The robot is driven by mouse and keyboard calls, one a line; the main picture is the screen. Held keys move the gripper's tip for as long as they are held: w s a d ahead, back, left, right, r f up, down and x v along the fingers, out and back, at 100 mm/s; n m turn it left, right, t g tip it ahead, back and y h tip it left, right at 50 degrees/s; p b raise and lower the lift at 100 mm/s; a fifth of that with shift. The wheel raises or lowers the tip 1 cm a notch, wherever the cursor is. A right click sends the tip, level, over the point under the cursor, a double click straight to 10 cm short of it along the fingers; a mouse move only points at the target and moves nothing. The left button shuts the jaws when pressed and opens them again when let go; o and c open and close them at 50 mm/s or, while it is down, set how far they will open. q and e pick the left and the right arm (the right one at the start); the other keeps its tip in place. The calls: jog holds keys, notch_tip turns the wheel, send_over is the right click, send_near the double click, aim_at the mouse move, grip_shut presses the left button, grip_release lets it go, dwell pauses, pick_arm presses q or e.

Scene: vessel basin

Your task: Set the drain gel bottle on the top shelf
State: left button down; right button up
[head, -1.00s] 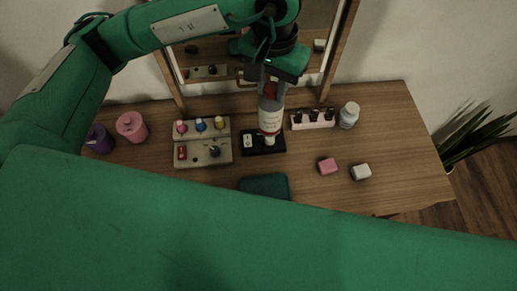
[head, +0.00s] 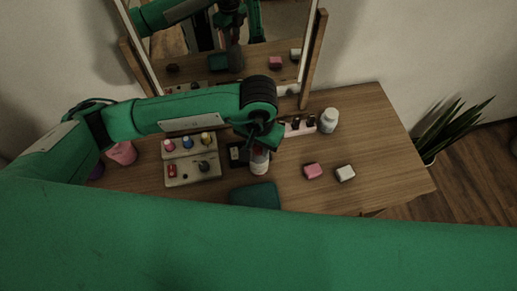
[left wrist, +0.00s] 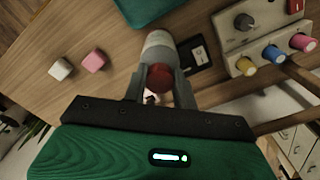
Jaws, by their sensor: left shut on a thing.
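A grey-white bottle (head: 259,161) with a red cap looks like the drain gel bottle; its label is too small to read. In the left wrist view, the bottle (left wrist: 158,45) points away between the two fingers of the gripper (left wrist: 159,92), with the red cap nearest the camera. I cannot tell whether its base touches the table. My right gripper is not in view. No shelf shows clearly.
A mirror (head: 310,60) in a wooden frame stands behind the table (head: 372,125). A control box (head: 190,172) with coloured knobs is left; a black tray (head: 236,154) is beside the bottle. Pink (head: 312,171) and white (head: 345,173) blocks and a white jar (head: 328,120) are right. The right table end is clear.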

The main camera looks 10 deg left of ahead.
aim_at(259, 159)
pick_arm(q)
jog(key=shift+f+p, duration=0.45)
jog(key=shift+f, duration=1.5)
jog(key=shift+f, duration=0.15)
jog(key=c, duration=1.1)
grip_release()
